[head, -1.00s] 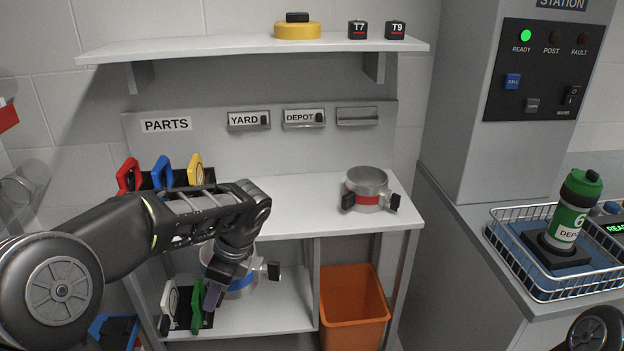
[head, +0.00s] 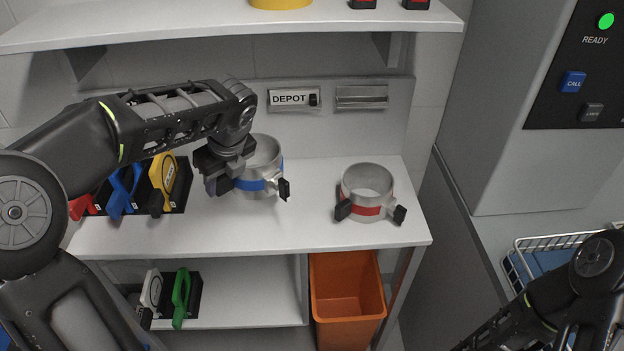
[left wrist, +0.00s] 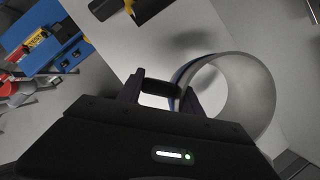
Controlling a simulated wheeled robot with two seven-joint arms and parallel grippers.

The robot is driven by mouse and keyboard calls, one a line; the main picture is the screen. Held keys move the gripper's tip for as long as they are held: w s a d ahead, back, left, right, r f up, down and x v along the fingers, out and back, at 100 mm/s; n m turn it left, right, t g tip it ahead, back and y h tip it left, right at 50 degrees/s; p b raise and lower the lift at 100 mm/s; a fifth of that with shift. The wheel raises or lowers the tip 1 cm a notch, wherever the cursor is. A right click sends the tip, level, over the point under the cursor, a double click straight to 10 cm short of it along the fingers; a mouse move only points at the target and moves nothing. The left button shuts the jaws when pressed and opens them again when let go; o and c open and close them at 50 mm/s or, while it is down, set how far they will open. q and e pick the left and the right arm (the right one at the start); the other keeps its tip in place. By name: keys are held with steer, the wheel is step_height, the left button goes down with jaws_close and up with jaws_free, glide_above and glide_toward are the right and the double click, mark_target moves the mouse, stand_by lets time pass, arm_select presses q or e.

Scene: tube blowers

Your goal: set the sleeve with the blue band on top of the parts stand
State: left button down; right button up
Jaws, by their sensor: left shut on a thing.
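The sleeve with the blue band (head: 262,187) is a short grey metal ring with dark-tipped side lugs. It is upright over the top of the parts stand (head: 310,228), left of the red-banded sleeve (head: 367,193). My left gripper (head: 228,180) is shut on its left side; in the left wrist view the fingers (left wrist: 165,90) pinch something dark at the edge of the sleeve (left wrist: 245,95). I cannot tell whether the sleeve touches the surface or hangs just above it. My right gripper is out of view; only part of that arm shows.
A shelf (head: 220,27) overhangs the back. An orange bin (head: 346,300) stands below. Free surface lies between the sleeves.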

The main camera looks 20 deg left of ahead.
arm_select(q)
steer(key=shift+w, duration=0.15)
steer(key=shift+r, duration=0.1)
steer(key=shift+s, duration=0.2)
steer(key=shift+w+f, duration=0.1)
steer(key=shift+f, duration=3.05)
steer(key=shift+f, duration=0.15)
step_height(320, 180, down, 4)
steer(key=shift+r, duration=0.2)
steer(key=c, duration=0.8)
jaws_free()
